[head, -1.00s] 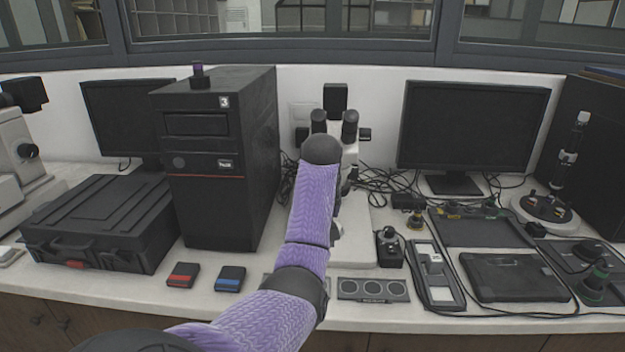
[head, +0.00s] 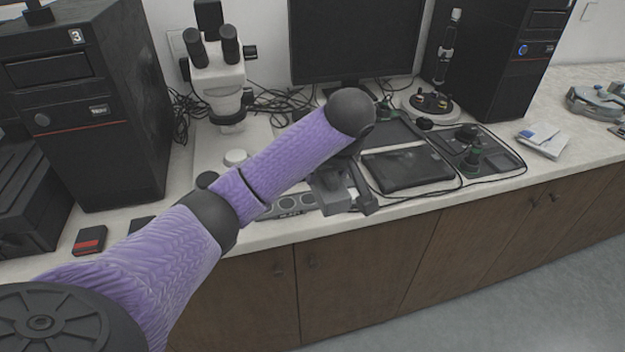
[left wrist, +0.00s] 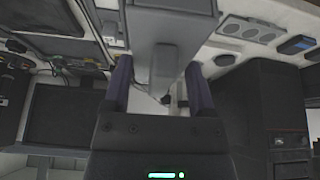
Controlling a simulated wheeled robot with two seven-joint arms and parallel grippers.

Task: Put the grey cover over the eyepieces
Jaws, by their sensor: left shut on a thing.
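The microscope (head: 217,85) stands upright at the back left of the bench in the head view. Its two black eyepieces (head: 228,48) point up and are bare. My left gripper (head: 350,186) is right of the microscope, near the bench's front edge, partly hidden by my own arm. It is shut on the grey cover (head: 329,194), which is apart from the eyepieces. In the left wrist view the cover (left wrist: 170,22) is a grey block with a narrower part between my fingers (left wrist: 162,88). My right gripper is not in view.
A black computer tower (head: 95,110) stands left of the microscope and a monitor (head: 345,40) stands right. A black tablet (head: 408,167) and a tray of parts (head: 470,150) lie to the right. Cables run behind the microscope. The floor before the cabinets is clear.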

